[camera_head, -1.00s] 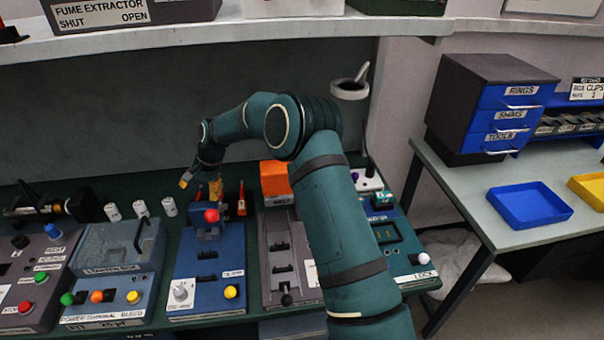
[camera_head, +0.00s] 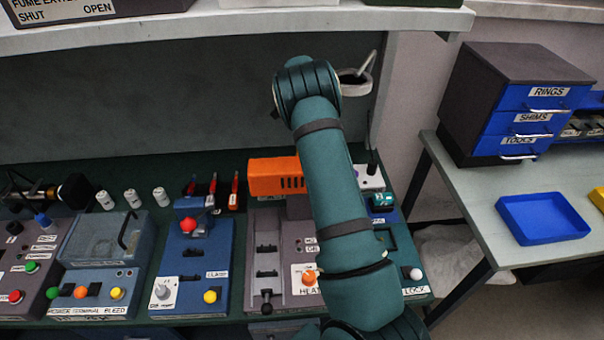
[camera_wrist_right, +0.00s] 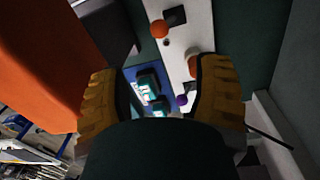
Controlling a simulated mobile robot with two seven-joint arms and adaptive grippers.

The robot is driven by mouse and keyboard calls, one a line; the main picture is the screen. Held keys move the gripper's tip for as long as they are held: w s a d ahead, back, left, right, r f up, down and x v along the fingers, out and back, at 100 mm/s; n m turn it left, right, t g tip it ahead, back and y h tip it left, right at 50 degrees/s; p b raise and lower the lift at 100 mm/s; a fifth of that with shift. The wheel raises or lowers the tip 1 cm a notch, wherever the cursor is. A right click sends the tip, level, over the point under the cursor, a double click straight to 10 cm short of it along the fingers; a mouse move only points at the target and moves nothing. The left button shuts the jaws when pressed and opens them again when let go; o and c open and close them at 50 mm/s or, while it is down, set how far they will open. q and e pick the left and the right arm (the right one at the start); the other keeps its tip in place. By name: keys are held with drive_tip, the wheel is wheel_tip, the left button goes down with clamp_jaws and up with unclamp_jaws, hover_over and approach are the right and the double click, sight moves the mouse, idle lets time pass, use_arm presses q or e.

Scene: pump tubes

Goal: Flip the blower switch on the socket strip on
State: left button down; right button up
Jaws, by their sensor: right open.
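The white socket strip (camera_head: 370,183) stands at the back right of the bench in the head view, partly hidden by my right arm. In the right wrist view the strip (camera_wrist_right: 201,38) runs down from the top, between and beyond the fingers. It carries an orange knob (camera_wrist_right: 159,28), a black piece (camera_wrist_right: 175,16) and a purple knob (camera_wrist_right: 182,100). I cannot read a label or tell which is the blower switch. My right gripper (camera_wrist_right: 158,78) is open and empty, with its yellow fingers apart. It is hidden behind my arm in the head view. My left gripper is not in view.
An orange housing (camera_head: 276,178) stands left of the strip and close to the left finger in the wrist view. A small teal block (camera_head: 382,201) is in front of the strip. Control panels fill the bench front. A shelf (camera_head: 200,30) hangs above.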

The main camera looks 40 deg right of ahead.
drive_tip(key=f, duration=1.4)
drive_tip(key=shift+s+a, duration=0.25)
drive_tip(key=shift+a, duration=0.15)
clamp_jaws()
